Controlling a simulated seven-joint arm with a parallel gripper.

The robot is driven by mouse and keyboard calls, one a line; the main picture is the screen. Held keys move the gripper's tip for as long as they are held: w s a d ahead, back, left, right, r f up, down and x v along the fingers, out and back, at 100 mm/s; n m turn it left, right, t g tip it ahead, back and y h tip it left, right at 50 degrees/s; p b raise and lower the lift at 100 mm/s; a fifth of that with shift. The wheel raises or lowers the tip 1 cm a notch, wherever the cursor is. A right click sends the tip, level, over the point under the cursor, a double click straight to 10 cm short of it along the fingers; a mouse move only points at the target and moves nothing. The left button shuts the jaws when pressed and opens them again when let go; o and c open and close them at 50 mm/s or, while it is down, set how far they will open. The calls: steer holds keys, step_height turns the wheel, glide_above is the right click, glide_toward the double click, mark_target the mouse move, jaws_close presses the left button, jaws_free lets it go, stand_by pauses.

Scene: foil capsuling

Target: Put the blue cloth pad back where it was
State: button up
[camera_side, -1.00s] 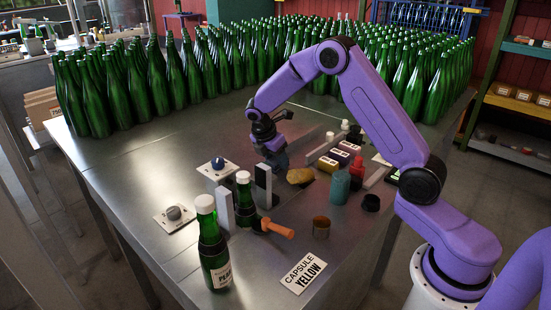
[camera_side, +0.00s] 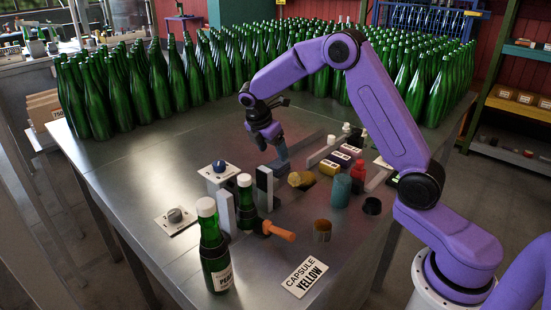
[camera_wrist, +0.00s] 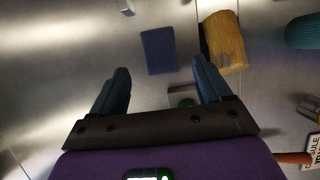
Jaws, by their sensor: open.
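The blue cloth pad (camera_wrist: 159,51) lies flat on the steel table in the wrist view, a dark blue rectangle beyond my fingertips. In the side view it is a small dark patch (camera_side: 279,165) under my gripper, hard to make out. My gripper (camera_side: 272,146) is open and empty, above the table near the pad. In the wrist view my two fingers (camera_wrist: 161,76) stand wide apart with bare table between them, and the pad is clear of both. No mark of a place for the pad is clear.
A yellow-brown roll (camera_wrist: 224,42) lies just right of the pad; a teal cylinder (camera_side: 341,190) stands further right. A green bottle in a stand (camera_side: 245,200), a front bottle (camera_side: 213,255) and an orange-handled tool (camera_side: 277,230) are nearer. Many bottles fill the back.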

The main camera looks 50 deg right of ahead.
steer(key=v, duration=0.6)
steer(key=shift+a+r, duration=0.1)
steer(key=shift+a, duration=0.05)
steer(key=s+a+r+m+t+y, duration=0.1)
steer(key=s+a+m+y, duration=0.1)
steer(key=s+a, duration=0.5)
steer(key=s+a+r+m+y, duration=0.2)
steer(key=s+a, duration=0.3)
steer(key=s, duration=0.4)
steer(key=s+d+f, duration=0.1)
steer(key=s+f, duration=0.1)
steer(key=s, duration=0.9)
steer(key=s+d+f+m+y, duration=0.1)
steer(key=s+f, duration=0.1)
steer(key=s, duration=0.9)
steer(key=shift+d+g, duration=0.2)
steer(key=shift+g, duration=0.2)
